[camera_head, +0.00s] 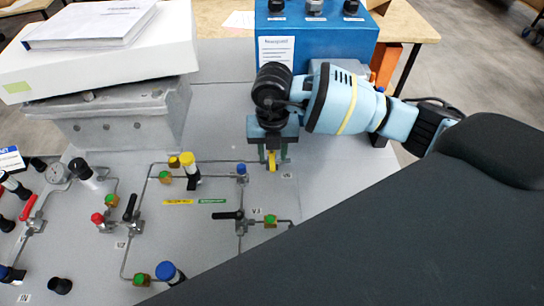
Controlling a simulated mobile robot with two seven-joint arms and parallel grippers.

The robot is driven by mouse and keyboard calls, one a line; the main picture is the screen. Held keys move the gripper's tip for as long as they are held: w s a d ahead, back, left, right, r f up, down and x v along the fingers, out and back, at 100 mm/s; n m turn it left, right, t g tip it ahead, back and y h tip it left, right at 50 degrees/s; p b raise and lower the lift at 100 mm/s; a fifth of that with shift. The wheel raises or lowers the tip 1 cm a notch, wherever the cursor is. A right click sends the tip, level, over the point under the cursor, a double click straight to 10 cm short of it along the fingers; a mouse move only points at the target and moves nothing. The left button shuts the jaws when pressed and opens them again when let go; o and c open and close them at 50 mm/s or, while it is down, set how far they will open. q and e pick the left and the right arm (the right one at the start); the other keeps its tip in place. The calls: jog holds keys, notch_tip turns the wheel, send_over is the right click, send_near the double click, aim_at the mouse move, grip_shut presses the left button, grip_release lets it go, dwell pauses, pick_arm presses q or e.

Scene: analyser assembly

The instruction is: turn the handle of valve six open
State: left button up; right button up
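My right gripper (272,150) points down at the panel's upper right, below the blue box. Its two fingers stand apart, on either side of a small yellow handle (272,162). Whether they touch it cannot be told. A small label beside the handle is too small to read, so I cannot confirm that this is valve six. The grey panel (330,140) carries thin metal tubing and several other valves. A black lever handle (228,215) sits near the V3 label, and another black lever (130,207) sits near the V2 label. My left gripper is not in view.
A blue box (318,40) with knobs stands behind the gripper. A grey metal box (125,117) topped by a white slab (110,65) and papers stands at left. Gauges and a red lever (28,208) are at far left. A large dark shape hides the lower right.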

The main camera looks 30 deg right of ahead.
aim_at(272, 160)
jog(key=shift+f, duration=1.35)
jog(key=shift+c, duration=0.3)
grip_shut()
